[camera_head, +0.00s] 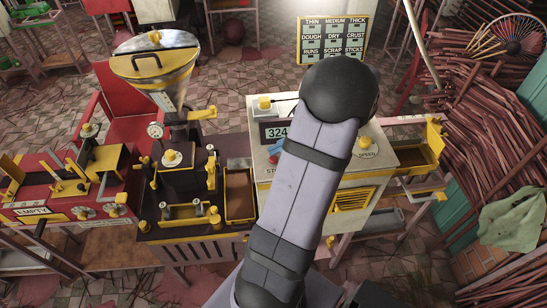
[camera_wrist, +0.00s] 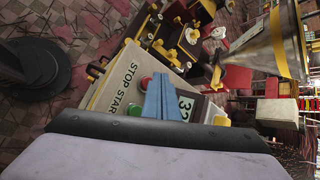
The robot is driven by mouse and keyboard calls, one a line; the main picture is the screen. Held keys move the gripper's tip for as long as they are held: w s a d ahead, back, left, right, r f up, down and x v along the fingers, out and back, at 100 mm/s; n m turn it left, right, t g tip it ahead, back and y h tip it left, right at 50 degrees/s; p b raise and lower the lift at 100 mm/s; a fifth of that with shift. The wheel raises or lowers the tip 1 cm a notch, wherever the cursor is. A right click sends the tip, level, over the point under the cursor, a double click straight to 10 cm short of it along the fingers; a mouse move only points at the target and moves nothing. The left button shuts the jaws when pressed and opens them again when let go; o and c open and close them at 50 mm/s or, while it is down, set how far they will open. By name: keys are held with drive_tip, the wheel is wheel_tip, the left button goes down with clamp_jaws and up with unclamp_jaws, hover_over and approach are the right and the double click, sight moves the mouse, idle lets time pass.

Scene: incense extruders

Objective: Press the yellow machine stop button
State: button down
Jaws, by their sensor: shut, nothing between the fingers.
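The cream machine with yellow trim (camera_head: 382,158) stands at the centre, partly hidden by my arm. In the wrist view its panel (camera_wrist: 118,77) carries the words STOP and START. The red stop button (camera_wrist: 146,83) is by the word STOP, and the green start button (camera_wrist: 134,109) is by START. The red button also shows in the head view (camera_head: 273,158). My gripper (camera_wrist: 157,79) has blue fingers, shut and empty, just beside the red button in the wrist view. Its tips show beside my arm in the head view (camera_head: 277,147). I cannot tell whether they touch the panel.
A yellow knob (camera_head: 264,103) and a display reading 324 (camera_head: 276,132) are on the same panel. A SPEED knob (camera_head: 365,142) is at its right. A hopper machine (camera_head: 155,65) and a red machine (camera_head: 70,196) stand left. Bundles of sticks (camera_head: 480,120) lie right.

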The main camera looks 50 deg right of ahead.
sight(277, 159)
drive_tip(key=shift+f, duration=0.15)
drive_tip(key=shift+f, duration=0.25)
drive_tip(key=shift+f+b, duration=0.5)
drive_tip(key=shift+b, duration=0.05)
idle(0.7)
drive_tip(key=shift+r, duration=0.1)
idle(0.3)
drive_tip(key=shift+r+p, duration=0.85)
drive_tip(key=shift+r, duration=0.05)
wheel_tip(277, 159, up, 5)
drive_tip(key=p, duration=0.4)
drive_tip(key=shift+a+f, duration=0.1)
idle(0.6)
